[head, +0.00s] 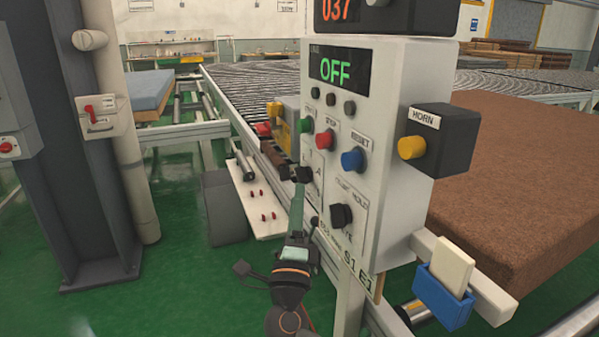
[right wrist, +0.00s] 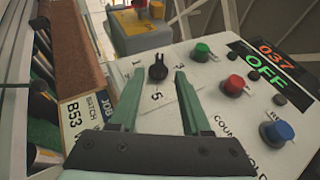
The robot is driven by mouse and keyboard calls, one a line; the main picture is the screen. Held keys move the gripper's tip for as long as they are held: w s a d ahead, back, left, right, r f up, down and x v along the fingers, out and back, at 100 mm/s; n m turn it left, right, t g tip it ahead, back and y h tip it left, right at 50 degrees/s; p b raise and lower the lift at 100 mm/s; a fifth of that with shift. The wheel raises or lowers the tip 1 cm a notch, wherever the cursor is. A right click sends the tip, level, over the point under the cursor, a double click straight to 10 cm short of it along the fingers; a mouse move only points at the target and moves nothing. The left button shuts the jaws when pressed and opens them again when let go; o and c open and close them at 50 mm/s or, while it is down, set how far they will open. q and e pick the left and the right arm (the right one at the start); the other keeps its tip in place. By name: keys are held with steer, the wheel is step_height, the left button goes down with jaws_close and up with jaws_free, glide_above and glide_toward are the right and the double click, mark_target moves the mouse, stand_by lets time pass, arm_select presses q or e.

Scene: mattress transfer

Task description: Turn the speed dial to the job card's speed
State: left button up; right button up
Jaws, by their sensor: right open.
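The speed dial is a small black knob on the white control panel. It shows in the head view (head: 303,174) and in the right wrist view (right wrist: 158,69), where a digit 5 is printed near it. My right gripper (head: 298,190) is open, with its green fingertips close to the dial. In the right wrist view the dial lies between and just beyond the two fingertips; I cannot tell whether they touch it. A card with the words JOB and BATCH B53 (right wrist: 88,112) hangs at the panel's lower edge; its speed is not readable. My left gripper is not in view.
Near the dial sit a green button (head: 306,125), a red button (head: 325,139), a blue button (head: 353,160) and another black knob (head: 341,215). The display (head: 341,69) reads OFF. A yellow horn button (head: 411,147) is on the right. A brown mattress (head: 520,170) lies behind.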

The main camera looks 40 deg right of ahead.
mark_target(299, 171)
steer(key=x, duration=0.7)
steer(key=shift+w+d, duration=0.1)
steer(key=shift+w, duration=0.05)
jaws_close()
stand_by(0.3)
